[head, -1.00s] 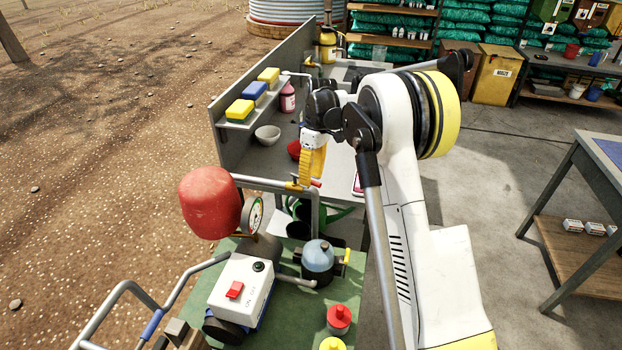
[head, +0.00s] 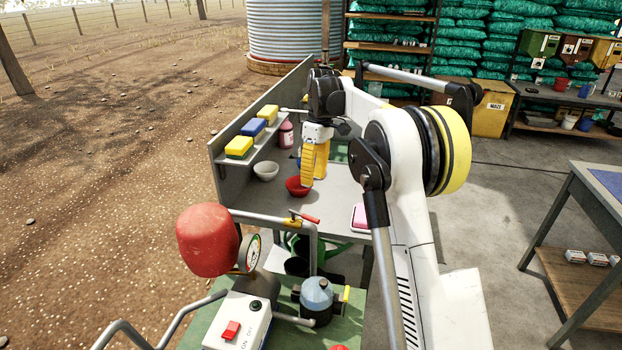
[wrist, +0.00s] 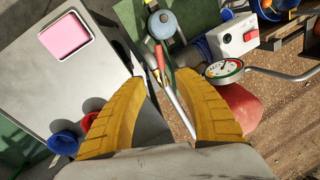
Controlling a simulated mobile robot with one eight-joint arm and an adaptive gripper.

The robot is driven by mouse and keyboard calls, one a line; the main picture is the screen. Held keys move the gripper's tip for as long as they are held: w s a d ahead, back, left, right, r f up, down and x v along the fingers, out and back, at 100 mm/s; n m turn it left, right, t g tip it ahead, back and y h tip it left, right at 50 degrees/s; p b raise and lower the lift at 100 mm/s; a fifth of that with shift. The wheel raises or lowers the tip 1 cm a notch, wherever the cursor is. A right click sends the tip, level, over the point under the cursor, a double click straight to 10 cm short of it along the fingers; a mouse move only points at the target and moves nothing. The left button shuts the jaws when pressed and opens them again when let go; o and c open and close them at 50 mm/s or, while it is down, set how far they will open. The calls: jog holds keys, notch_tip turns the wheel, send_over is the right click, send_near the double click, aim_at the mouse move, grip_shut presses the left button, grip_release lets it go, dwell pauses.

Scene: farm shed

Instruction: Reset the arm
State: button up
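My gripper (head: 314,182) points down over the grey workbench (head: 338,200), with its yellow fingers above and close to the red bowl (head: 297,187) in the picture. In the wrist view, the gripper (wrist: 160,82) has its two fingers spread apart with a gap between the tips. Nothing is held between them. My white arm bends up and over from the right of the head view. Whether the fingers touch anything is not clear in the head view, but they look free in the wrist view.
A shelf with sponges (head: 239,147), a white bowl (head: 265,171) and a pink bottle (head: 285,134) line the left of the bench. A pink tray (wrist: 66,37) lies on it. A pump with a red tank (head: 207,240) and gauge stands in front.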

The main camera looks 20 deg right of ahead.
jog(key=s+a+r+m+t+h+b, duration=0.1)
jog(key=s+a+r+m+t+b, duration=0.15)
jog(key=s, duration=0.65)
jog(key=s+a+r+m+t+b, duration=0.15)
jog(key=s+a+r, duration=0.25)
jog(key=s, duration=0.5)
jog(key=s+a+f+m+t, duration=0.1)
jog(key=s+f+m+t, duration=0.1)
jog(key=s+f, duration=0.3)
jog(key=s+a+f+m+t+b, duration=0.1)
jog(key=s+f, duration=0.4)
jog(key=s, duration=0.5)
jog(key=shift+s+m+t+h, duration=0.35)
jog(key=shift+m+t+h, duration=0.05)
jog(key=shift+t, duration=0.4)
